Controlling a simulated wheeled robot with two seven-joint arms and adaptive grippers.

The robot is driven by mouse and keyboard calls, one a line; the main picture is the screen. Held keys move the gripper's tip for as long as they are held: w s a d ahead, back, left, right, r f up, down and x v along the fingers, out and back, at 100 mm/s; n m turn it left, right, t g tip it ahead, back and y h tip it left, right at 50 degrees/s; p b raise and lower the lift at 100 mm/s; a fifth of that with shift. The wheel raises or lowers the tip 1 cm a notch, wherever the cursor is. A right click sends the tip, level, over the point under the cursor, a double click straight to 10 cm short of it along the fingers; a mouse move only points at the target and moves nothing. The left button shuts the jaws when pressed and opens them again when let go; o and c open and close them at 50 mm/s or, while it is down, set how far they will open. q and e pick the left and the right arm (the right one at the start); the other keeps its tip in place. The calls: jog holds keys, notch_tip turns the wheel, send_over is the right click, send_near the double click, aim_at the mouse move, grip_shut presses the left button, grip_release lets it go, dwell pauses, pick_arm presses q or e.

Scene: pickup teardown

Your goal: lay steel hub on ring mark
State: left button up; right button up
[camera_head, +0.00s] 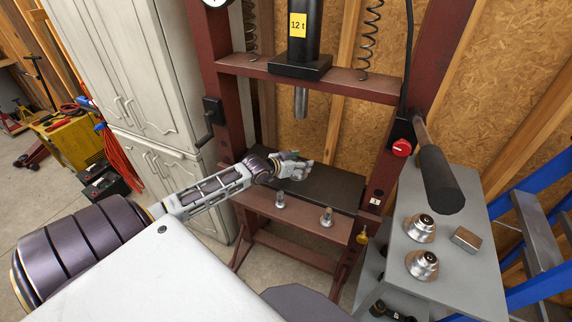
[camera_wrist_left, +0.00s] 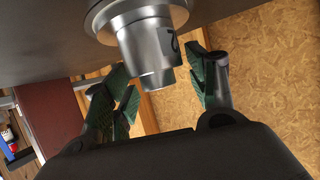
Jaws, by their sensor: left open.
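My left gripper (camera_head: 296,162) reaches over the dark plate (camera_head: 330,188) on the press bed. In the left wrist view, its green-padded fingers (camera_wrist_left: 165,88) are spread apart. A steel hub (camera_wrist_left: 148,48) with a wide flange and a narrower stepped body shows between and just beyond them. The flange is against the dark surface (camera_wrist_left: 50,35); a dark mark shows on the hub's side. In the head view I cannot clearly tell this hub from the gripper. Two similar steel hubs, the far one (camera_head: 420,228) and the near one (camera_head: 422,266), stand on the grey cart top. No ring mark is discernible.
The press ram (camera_head: 301,103) hangs above the plate between red posts. Two metal pins (camera_head: 327,217) stand on the front beam. White cabinets (camera_head: 125,70) stand left.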

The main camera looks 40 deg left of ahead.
pick_arm(q)
jog(key=shift+v, duration=1.15)
jog(key=shift+s+a+r, duration=0.1)
jog(key=shift+s+r, duration=0.1)
jog(key=shift+s, duration=0.25)
jog(key=shift+v, duration=0.8)
jog(key=shift+s+a+r+p, duration=0.1)
jog(key=shift+s+r+p, duration=0.2)
jog(key=shift+s, duration=0.35)
jog(key=shift+s+a+r, duration=0.1)
jog(key=shift+s+r, duration=0.1)
jog(key=shift+s, duration=0.35)
jog(key=shift+s+r, duration=0.15)
jog(key=shift+s, duration=0.05)
pick_arm(e)
jog(key=shift+s+a+r, duration=0.15)
jog(key=shift+s+a, duration=0.05)
jog(key=shift+s, duration=0.35)
jog(key=shift+s+a+r, duration=0.15)
jog(key=shift+s+a, duration=0.05)
jog(key=shift+s, duration=0.3)
jog(key=shift+w, duration=0.1)
jog(key=shift+w, duration=0.75)
